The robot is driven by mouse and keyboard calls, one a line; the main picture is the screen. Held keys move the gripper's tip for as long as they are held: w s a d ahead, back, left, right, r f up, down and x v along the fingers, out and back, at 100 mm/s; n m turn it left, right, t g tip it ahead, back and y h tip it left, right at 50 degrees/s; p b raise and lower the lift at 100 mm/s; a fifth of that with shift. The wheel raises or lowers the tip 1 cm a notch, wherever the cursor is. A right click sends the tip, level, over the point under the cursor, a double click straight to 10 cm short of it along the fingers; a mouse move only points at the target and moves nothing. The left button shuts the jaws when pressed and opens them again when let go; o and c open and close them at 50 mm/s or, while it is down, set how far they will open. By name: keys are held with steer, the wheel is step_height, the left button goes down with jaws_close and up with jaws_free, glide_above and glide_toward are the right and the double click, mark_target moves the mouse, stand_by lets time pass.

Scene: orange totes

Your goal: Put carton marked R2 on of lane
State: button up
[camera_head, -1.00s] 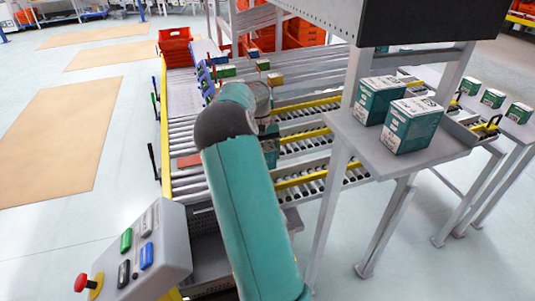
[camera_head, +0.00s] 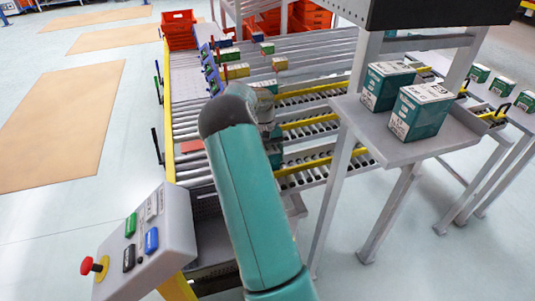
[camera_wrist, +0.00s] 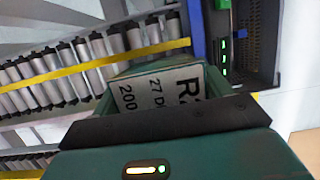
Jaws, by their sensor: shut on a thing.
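In the wrist view, a green carton (camera_wrist: 155,87) with a white top label shows a large "R" and a partly cut-off digit. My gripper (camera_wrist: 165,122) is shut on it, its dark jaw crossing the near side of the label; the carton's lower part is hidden. Roller lanes with yellow rails (camera_wrist: 95,66) lie beyond and to the left of the carton. In the head view, the lanes (camera_head: 310,125) lie right of my teal arm, whose far end hides most of the gripper. I cannot tell there whether the carton touches a lane.
Two teal cartons (camera_head: 420,112) stand on a grey shelf (camera_head: 400,150) at right. Small cartons, one yellow (camera_head: 237,70), sit on the far rollers. An orange tote (camera_head: 179,30) stands at the back. A button console (camera_head: 150,240) is at front left.

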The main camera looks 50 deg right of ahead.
steer(key=shift+s+r, duration=0.1)
stand_by(0.3)
steer(key=o, duration=1.1)
steer(key=shift+o, duration=0.2)
steer(key=v, duration=1.3)
steer(key=shift+r, duration=0.35)
